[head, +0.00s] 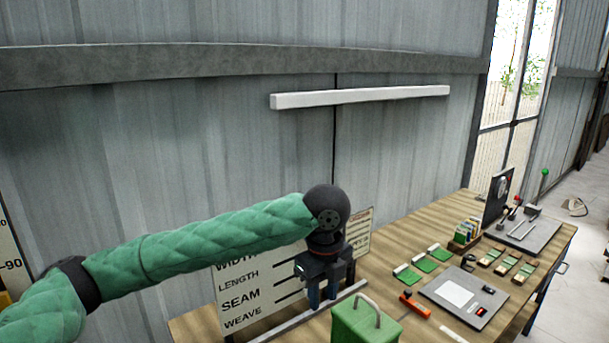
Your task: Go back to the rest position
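My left arm, in a green quilted sleeve, reaches in from the left across the wooden bench. My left gripper (322,297) points down at its end, in front of the lettered board (245,292) and just left of a green box with a handle (365,322). Its dark blue fingers show a gap between them, and I see nothing held there. The fingertips are partly hard to make out against the board and the metal rail behind. My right gripper is not in the head view.
The wooden bench (412,240) runs to the right. On it are a grey plate (465,298), an orange-handled tool (414,304), green-and-white pads (425,264), small boxes (467,231) and a dark upright panel (497,197). A metal wall (150,130) stands behind.

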